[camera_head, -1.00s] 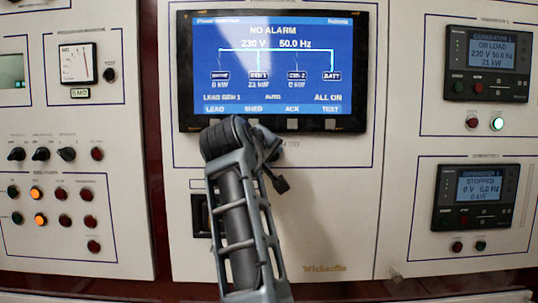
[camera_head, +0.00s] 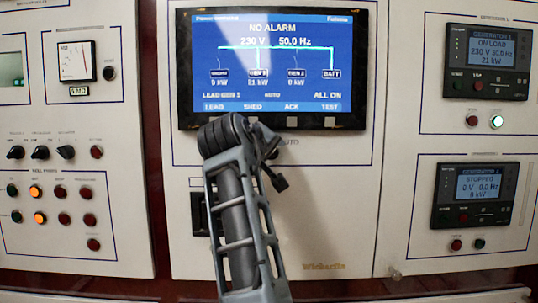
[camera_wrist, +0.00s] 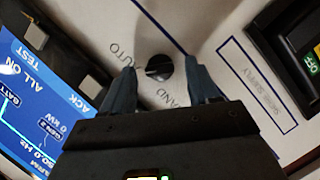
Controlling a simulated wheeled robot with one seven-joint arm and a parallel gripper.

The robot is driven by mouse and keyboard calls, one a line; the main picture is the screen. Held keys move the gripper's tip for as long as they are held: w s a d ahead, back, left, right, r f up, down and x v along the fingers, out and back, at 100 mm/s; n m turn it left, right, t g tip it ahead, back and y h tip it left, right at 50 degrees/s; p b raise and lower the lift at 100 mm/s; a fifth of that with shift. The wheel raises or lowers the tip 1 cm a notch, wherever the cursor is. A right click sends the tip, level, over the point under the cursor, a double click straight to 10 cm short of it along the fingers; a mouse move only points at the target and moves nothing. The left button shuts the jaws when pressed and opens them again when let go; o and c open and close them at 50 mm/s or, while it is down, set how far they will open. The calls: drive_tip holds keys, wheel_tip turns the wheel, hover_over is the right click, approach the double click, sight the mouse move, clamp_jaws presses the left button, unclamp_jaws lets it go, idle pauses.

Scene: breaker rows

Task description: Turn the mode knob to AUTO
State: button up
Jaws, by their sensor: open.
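The black round mode knob (camera_wrist: 158,67) shows in the wrist view on the cream panel. The printed word AUTO is above left of it, and a partly covered word ending in "AND" is below. A pale mark shows on the knob's left side, but its exact setting is hard to tell. My gripper (camera_wrist: 160,70) is open, with one finger on each side of the knob in that picture; contact is not clear.
The blue display (camera_head: 272,62) sits above my arm. A black recessed switch (camera_head: 200,214) is left of my arm. Generator modules (camera_head: 476,197) are on the right panel. Small knobs and lamps (camera_head: 62,192) fill the left panel. Bare panel lies right of my gripper.

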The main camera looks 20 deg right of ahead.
drive_tip(key=b+v, duration=0.1)
drive_tip(key=v, duration=0.6)
drive_tip(key=shift+s, duration=0.2)
drive_tip(key=shift+a, duration=0.1)
